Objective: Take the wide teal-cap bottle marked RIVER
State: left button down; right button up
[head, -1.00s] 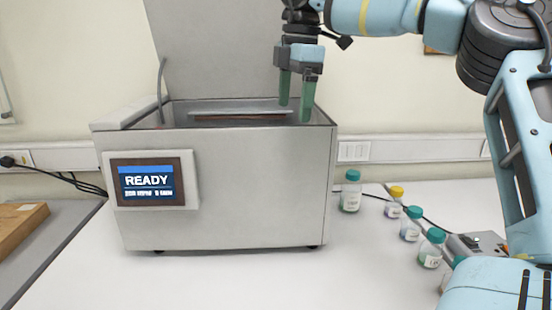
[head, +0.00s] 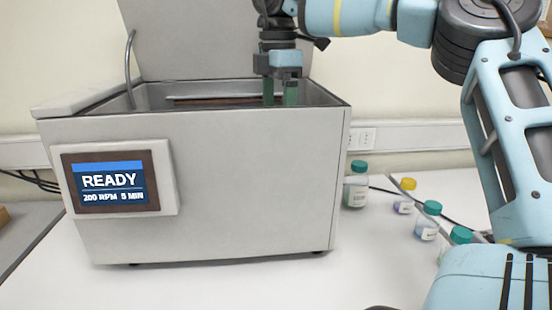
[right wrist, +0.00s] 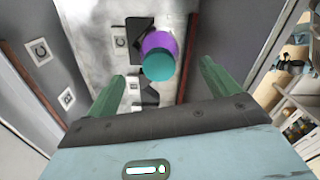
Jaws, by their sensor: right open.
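My right gripper (head: 279,98) is open, pointing down with its fingertips inside the open top of the grey machine (head: 210,185). In the right wrist view a teal round cap (right wrist: 158,66) with a purple part (right wrist: 158,45) behind it shows between the open fingers; no contact shows. I cannot tell whether the purple part is the same bottle's body. On the table right of the machine stands a wide clear bottle with a teal cap (head: 356,186); its label is too small to read. My left gripper is not in view.
A yellow-cap bottle (head: 404,196) and teal-cap bottles (head: 427,220) (head: 458,240) stand in a slanting row at the right, beside a dark cable. The machine's screen (head: 112,184) reads READY, 200 RPM, 5 MIN. Its lid stands open behind. The table front is clear.

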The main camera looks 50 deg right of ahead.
jog(key=shift+s+a+f, duration=0.1)
jog(key=shift+f, duration=0.6)
jog(key=shift+f+p, duration=0.4)
jog(key=shift+f, duration=2.2)
jog(key=shift+c, duration=0.3)
jog(key=c, duration=1.3)
jog(key=shift+r, duration=5.1)
